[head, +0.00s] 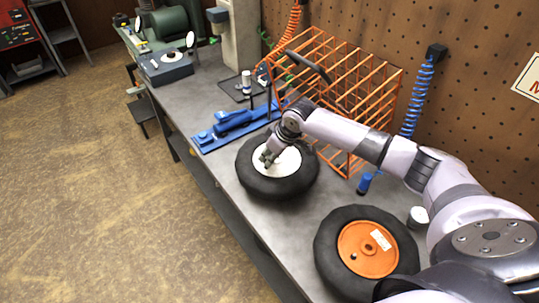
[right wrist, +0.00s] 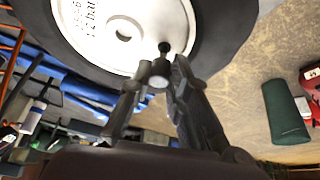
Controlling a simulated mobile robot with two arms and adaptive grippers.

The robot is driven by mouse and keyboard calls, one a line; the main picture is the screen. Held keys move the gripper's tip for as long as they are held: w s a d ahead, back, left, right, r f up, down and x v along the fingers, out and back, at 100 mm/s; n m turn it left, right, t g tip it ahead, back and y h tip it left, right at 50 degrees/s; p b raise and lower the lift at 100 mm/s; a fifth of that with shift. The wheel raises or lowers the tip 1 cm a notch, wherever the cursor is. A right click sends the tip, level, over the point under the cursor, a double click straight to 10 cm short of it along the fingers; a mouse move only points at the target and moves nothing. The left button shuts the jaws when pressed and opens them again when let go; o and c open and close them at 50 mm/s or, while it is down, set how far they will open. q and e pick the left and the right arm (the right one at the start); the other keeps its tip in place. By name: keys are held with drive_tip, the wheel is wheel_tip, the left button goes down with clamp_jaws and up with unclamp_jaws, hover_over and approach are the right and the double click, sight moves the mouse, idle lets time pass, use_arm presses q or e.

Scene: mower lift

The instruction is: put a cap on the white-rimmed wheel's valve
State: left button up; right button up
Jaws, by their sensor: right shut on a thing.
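The white-rimmed wheel (head: 286,164) lies flat on the grey bench, its black tyre around a white rim. My right gripper (head: 268,157) reaches down over the rim's left part. In the right wrist view the gripper (right wrist: 157,76) is shut on a small dark cap (right wrist: 158,79) with a lighter grey end. The white rim (right wrist: 115,30) fills the top there, with printed lettering and a centre hole. The dark valve (right wrist: 165,47) stands just beyond the cap; whether they touch I cannot tell. My left gripper is not in view.
An orange-rimmed wheel (head: 367,247) lies nearer on the bench, with a white cup (head: 418,217) and a blue fitting (head: 366,182) beside it. A blue tool (head: 233,122) and an orange wire rack (head: 335,70) stand behind the white-rimmed wheel. The floor at left is clear.

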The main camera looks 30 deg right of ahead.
drive_tip(key=shift+p, duration=0.4)
idle(0.4)
drive_tip(key=shift+f+b, duration=0.3)
drive_tip(key=shift+f, duration=0.95)
idle(0.9)
drive_tip(key=o, duration=0.8)
drive_tip(key=shift+o, duration=0.3)
drive_tip(key=shift+o, duration=1.4)
drive_tip(key=shift+r, duration=0.1)
wheel_tip(320, 180, up, 7)
drive_tip(key=p, duration=0.7)
drive_tip(key=shift+r+p, duration=0.15)
drive_tip(key=shift+p, duration=0.25)
